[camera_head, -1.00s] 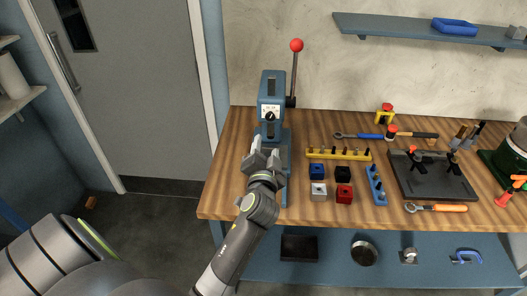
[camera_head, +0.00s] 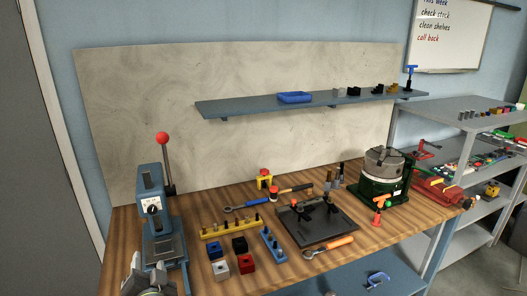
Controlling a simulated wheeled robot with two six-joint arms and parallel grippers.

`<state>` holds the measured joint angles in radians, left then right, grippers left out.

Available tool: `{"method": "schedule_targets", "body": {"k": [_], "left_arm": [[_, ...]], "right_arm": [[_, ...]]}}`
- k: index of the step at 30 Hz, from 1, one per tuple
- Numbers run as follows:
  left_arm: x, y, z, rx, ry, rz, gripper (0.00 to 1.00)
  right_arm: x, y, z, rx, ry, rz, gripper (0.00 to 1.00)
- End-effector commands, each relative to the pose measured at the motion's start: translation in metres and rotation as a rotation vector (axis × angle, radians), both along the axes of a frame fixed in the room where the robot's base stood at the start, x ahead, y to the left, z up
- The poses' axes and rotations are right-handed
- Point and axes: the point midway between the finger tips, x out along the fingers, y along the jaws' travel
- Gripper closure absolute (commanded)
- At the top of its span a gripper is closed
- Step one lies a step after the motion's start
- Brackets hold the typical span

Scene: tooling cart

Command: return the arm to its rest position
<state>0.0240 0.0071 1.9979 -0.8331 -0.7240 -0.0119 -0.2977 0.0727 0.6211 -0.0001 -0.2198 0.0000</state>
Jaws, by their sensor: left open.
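My left gripper (camera_head: 148,275) shows at the bottom left of the head view, in front of the base of the blue arbor press (camera_head: 150,190). Its jaws are open, and I see nothing held between them. Most of my left arm is cut off by the bottom edge of the picture. The press has a lever with a red ball knob (camera_head: 162,138) standing up on its right. My right gripper is not in the picture.
The wooden bench (camera_head: 200,272) carries colored blocks, a yellow pin rack (camera_head: 231,229), a blue rack (camera_head: 273,245), a dark fixture plate (camera_head: 318,228) and a green machine (camera_head: 378,185). A wall shelf (camera_head: 230,108) hangs above. Grey shelving (camera_head: 450,118) stands at the right.

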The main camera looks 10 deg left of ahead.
Motion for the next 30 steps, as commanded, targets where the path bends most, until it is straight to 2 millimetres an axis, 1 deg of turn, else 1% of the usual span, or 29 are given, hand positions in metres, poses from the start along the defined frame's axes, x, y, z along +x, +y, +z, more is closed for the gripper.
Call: {"method": "schedule_targets", "body": {"k": [1, 2, 3, 5, 6, 9, 12, 15, 19, 22, 23, 24, 26, 30], "left_arm": [[-0.018, 0.008, -0.016, -0.051, 0.045, 0.023, 0.50], [-0.030, 0.012, -0.027, -0.092, 0.077, 0.038, 0.50], [-0.049, 0.018, -0.042, -0.152, 0.128, 0.061, 0.50], [-0.083, 0.023, -0.067, -0.252, 0.217, 0.094, 0.50], [-0.105, 0.024, -0.082, -0.318, 0.279, 0.113, 0.50], [-0.155, 0.021, -0.109, -0.453, 0.418, 0.143, 0.50], [-0.196, 0.012, -0.126, -0.554, 0.535, 0.159, 0.50], [-0.233, 0.003, -0.137, -0.634, 0.640, 0.168, 0.50], [-0.277, -0.011, -0.144, -0.719, 0.768, 0.174, 0.50], [-0.309, -0.023, -0.145, -0.777, 0.866, 0.172, 0.50], [-0.311, -0.025, -0.150, -0.786, 0.879, 0.172, 0.50], [-0.305, -0.023, -0.162, -0.784, 0.877, 0.174, 0.50], [-0.301, -0.021, -0.175, -0.785, 0.879, 0.176, 0.50], [-0.294, -0.018, -0.207, -0.788, 0.889, 0.180, 0.50]], "right_arm": [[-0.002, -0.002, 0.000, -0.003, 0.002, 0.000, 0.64], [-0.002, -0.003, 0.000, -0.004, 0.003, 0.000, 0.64], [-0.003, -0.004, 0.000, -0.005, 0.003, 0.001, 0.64], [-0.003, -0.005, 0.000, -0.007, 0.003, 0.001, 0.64], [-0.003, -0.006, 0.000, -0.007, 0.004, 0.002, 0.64], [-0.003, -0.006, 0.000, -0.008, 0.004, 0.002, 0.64], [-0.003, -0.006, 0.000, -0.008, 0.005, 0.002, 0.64], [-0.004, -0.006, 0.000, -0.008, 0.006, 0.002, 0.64], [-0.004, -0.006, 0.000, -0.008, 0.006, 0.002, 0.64], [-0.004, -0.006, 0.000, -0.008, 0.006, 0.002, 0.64], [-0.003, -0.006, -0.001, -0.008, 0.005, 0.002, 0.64], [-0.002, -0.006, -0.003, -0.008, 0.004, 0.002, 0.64], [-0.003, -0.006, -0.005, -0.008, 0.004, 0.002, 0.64], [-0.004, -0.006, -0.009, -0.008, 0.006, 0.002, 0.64]]}}
